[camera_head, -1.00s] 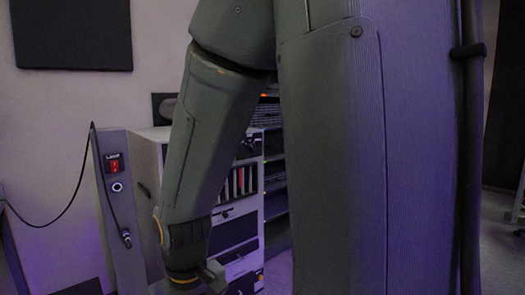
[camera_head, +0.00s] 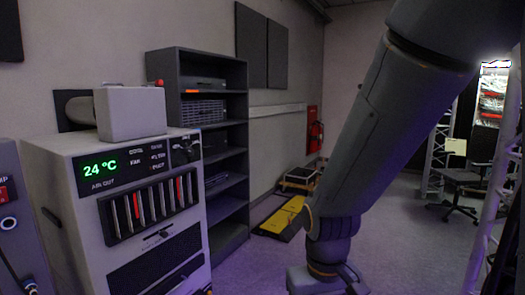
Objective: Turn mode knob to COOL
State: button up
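The white air unit (camera_head: 75,215) stands at the left in the head view, with a green display (camera_head: 100,166) reading 24 °C above the words AIR OUT. A dark knob (camera_head: 187,149) sits on a black panel at the upper right of its front. Its pointer setting is too small to tell. Small lettering beside it includes FAN; the rest is hard to read. My gripper (camera_head: 326,281) hangs at the bottom centre, to the right of the unit and apart from it. Its fingers are cut off by the frame's lower edge, so its opening is hidden.
A grey box (camera_head: 131,112) stands on the unit. A dark shelf (camera_head: 227,195) stands just behind it. A grey panel with a red switch (camera_head: 4,194) is at the left edge. A yellow-black ramp (camera_head: 280,217) lies on the floor. A chair (camera_head: 462,180) and truss stand at the right.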

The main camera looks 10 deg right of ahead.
aim_at(188, 152)
jog(key=z, duration=1.35)
jog(key=i, duration=1.1)
jog(key=u, duration=2.9)
